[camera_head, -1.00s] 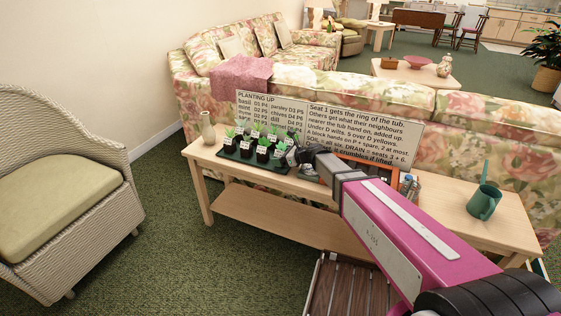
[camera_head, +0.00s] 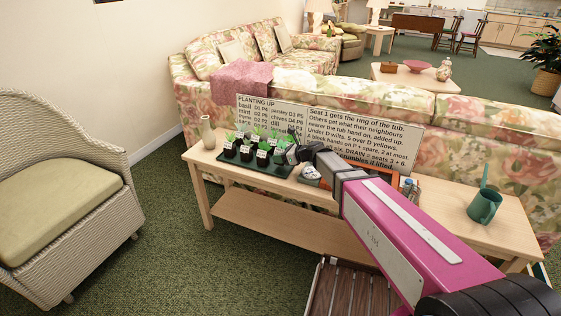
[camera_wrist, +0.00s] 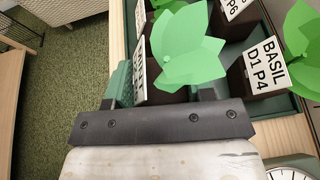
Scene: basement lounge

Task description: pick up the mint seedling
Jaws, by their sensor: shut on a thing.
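In the wrist view my gripper (camera_wrist: 158,92) is shut on a dark pot, mostly hidden, with a seedling of broad green leaves (camera_wrist: 190,45). Its white label (camera_wrist: 140,55) is steeply slanted and hard to read, so I take it for the mint seedling without being sure. A pot labelled BASIL D1 P4 (camera_wrist: 264,66) stands just to its right. In the head view my gripper (camera_head: 292,154) is at the right end of the dark tray (camera_head: 262,169) of labelled seedlings; the held one is too small to tell there.
The tray is on a long wooden table (camera_head: 460,232) behind a floral sofa. An instruction board (camera_head: 370,128) stands behind. A cream vase (camera_head: 207,132) is at the left end, a green watering can (camera_head: 484,204) at the right. A clock dial (camera_wrist: 288,173) shows near my gripper.

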